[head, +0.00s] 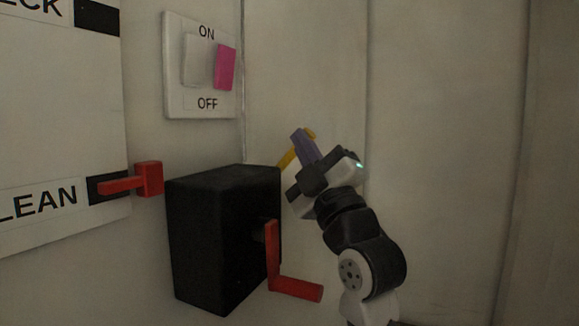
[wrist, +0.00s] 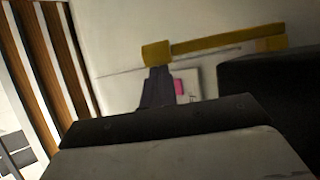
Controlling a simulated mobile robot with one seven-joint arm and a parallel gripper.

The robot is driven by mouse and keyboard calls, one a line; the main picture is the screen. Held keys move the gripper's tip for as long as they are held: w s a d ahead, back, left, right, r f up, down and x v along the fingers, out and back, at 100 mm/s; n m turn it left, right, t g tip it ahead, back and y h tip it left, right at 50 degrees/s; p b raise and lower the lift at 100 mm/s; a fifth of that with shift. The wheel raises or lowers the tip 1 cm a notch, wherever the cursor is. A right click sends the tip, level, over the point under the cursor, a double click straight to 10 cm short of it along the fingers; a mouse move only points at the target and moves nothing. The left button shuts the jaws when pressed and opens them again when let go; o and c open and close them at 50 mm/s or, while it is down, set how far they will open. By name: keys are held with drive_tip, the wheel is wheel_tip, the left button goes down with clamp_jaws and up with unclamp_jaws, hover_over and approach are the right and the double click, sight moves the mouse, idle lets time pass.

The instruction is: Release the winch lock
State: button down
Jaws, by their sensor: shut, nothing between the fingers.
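The winch is a black box (head: 205,240) on the wall with a red crank (head: 274,262) on its right face. A yellow lever (head: 287,159), which looks like the lock, rises behind the box's top right edge. In the wrist view the yellow lever (wrist: 225,42) runs across the top, with a block at each end. My gripper (head: 299,138) is shut and empty, its purple fingers beside the lever's upper end. In the wrist view its fingertips (wrist: 158,72) overlap the lever's left block; I cannot tell if they touch. The lever's lower end is hidden in the head view.
A wall switch (head: 199,66) marked ON and OFF, with a pink side, is above the box. A red handle (head: 130,180) projects from a white board (head: 60,130) at left. The wall to the right of my arm is bare.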

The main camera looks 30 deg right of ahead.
drive_tip(key=shift+s+f+m+t+h+b, duration=0.8)
drive_tip(key=shift+s+f+m+h+b, duration=1.2)
drive_tip(key=shift+s+f, duration=1.05)
drive_tip(key=s, duration=1)
drive_tip(key=shift+s+b, duration=0.2)
drive_tip(key=shift+b, duration=0.15)
drive_tip(key=shift+a+f, duration=0.1)
